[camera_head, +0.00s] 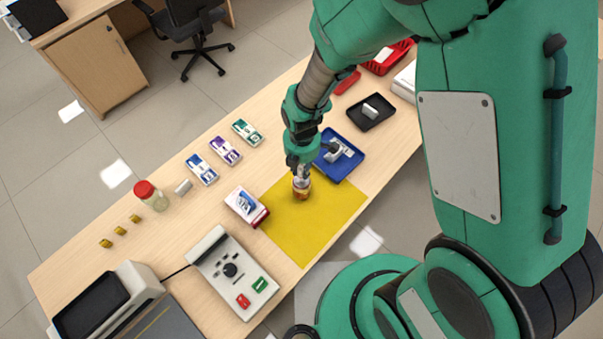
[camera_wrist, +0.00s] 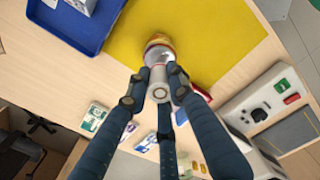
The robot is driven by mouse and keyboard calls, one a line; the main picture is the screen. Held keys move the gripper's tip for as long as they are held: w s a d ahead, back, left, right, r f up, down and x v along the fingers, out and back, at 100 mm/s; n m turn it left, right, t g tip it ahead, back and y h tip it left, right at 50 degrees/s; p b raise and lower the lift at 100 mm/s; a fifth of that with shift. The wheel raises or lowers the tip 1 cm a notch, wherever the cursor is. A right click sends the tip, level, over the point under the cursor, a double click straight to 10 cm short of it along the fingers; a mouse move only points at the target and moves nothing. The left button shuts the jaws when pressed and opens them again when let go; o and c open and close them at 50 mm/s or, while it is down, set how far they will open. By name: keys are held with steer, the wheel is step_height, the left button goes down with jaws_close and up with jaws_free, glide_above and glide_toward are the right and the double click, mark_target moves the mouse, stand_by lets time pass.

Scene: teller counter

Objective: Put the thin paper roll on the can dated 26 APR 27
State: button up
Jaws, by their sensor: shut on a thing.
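My gripper (camera_head: 300,165) is shut on a pale paper roll (camera_wrist: 159,82), whose round end with a dark core faces the wrist camera. The fingers surround the roll in the wrist view (camera_wrist: 156,94). A can (camera_head: 302,190) with yellow and red-brown colouring stands on the yellow mat (camera_head: 325,222), directly under my gripper. In the wrist view the can (camera_wrist: 158,42) shows just beyond the roll's far end. I cannot tell whether roll and can touch. No date on the can is readable. In the head view the fingers mostly hide the roll.
A blue tray (camera_head: 349,167) with a grey-white object stands beside the mat. A red-and-white box (camera_head: 244,207) sits at its left edge. A black tray (camera_head: 360,123) holds a pale roll-like object. Another pale cylinder (camera_head: 183,187) lies near a red-lidded jar (camera_head: 152,199). Much of the mat is clear.

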mark_target(301, 175)
stand_by(0.3)
steer(key=shift+f+b, duration=0.3)
steer(key=shift+f, duration=1.45)
steer(key=shift+f, duration=0.15)
steer(key=o, duration=0.8)
step_height(301, 175, up, 12)
steer(key=shift+r+p, duration=0.15)
steer(key=shift+p, duration=0.7)
